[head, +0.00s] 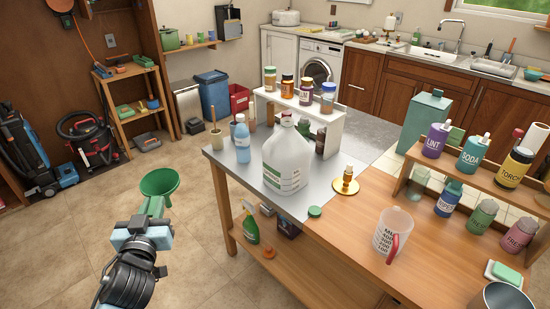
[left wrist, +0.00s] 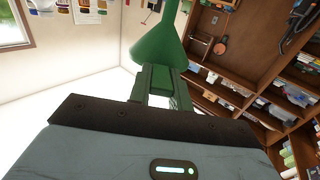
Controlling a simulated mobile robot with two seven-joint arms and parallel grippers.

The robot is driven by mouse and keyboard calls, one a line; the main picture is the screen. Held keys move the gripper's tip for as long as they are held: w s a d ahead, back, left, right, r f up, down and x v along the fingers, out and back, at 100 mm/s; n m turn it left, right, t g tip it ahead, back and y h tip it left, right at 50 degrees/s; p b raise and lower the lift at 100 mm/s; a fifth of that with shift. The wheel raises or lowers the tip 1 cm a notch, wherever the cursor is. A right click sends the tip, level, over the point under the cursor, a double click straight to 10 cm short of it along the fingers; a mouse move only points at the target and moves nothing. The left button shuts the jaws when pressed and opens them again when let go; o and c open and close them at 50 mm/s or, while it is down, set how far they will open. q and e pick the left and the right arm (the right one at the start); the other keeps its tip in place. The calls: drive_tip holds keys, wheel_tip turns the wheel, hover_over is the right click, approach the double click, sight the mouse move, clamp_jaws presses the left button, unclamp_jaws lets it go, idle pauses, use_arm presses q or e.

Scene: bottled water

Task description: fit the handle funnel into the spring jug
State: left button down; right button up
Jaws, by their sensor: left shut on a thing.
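The green handle funnel (head: 160,183) is held upright by its handle, mouth up, in my left gripper (head: 150,217), out over the floor to the left of the table. The left wrist view shows the funnel (left wrist: 157,42) beyond the gripper's fingers (left wrist: 160,88), which are shut on its handle. The spring jug (head: 286,155) is large, whitish and translucent, with a green-lettered label. It stands upright on the table's grey metal part, well to the right of the funnel and apart from it. My right gripper is not in view.
Open floor separates my arm from the table (head: 225,165).

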use_arm(q)
drive_tip(key=s+d+f+m+h, duration=0.2)
drive_tip(key=s+d+h, duration=0.1)
drive_tip(key=s+d, duration=0.5)
drive_tip(key=s, duration=0.3)
drive_tip(key=shift+s+d, duration=0.25)
drive_tip(key=shift+a, duration=0.1)
